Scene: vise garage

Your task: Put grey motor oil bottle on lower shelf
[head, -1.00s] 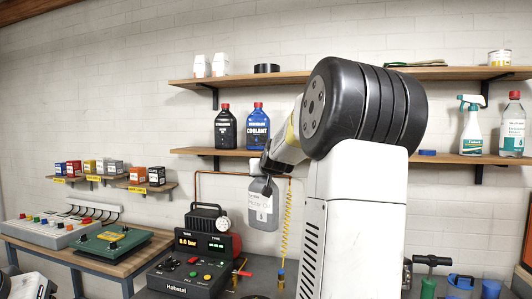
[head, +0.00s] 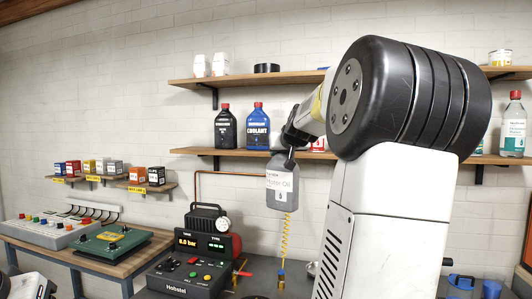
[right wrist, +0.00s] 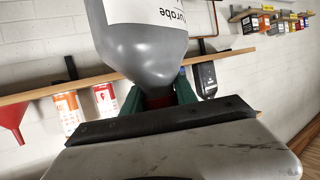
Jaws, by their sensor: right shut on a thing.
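The grey motor oil bottle (head: 282,184) hangs upright from my right gripper (head: 290,150). The gripper is shut on the bottle's top. In the head view the bottle overlaps the front edge of the lower shelf (head: 215,151), with its lower part below the shelf line; I cannot tell how far in front it is. In the right wrist view the grey bottle (right wrist: 150,45) shows large and inverted, its neck between the fingers (right wrist: 158,98). My left gripper is not in view.
A black bottle (head: 225,130) and a blue coolant bottle (head: 258,130) stand on the lower shelf, left of the held bottle. My right arm hides much of the shelf's right part. A clear red-capped bottle (head: 513,130) stands far right. The compressor (head: 208,245) sits below.

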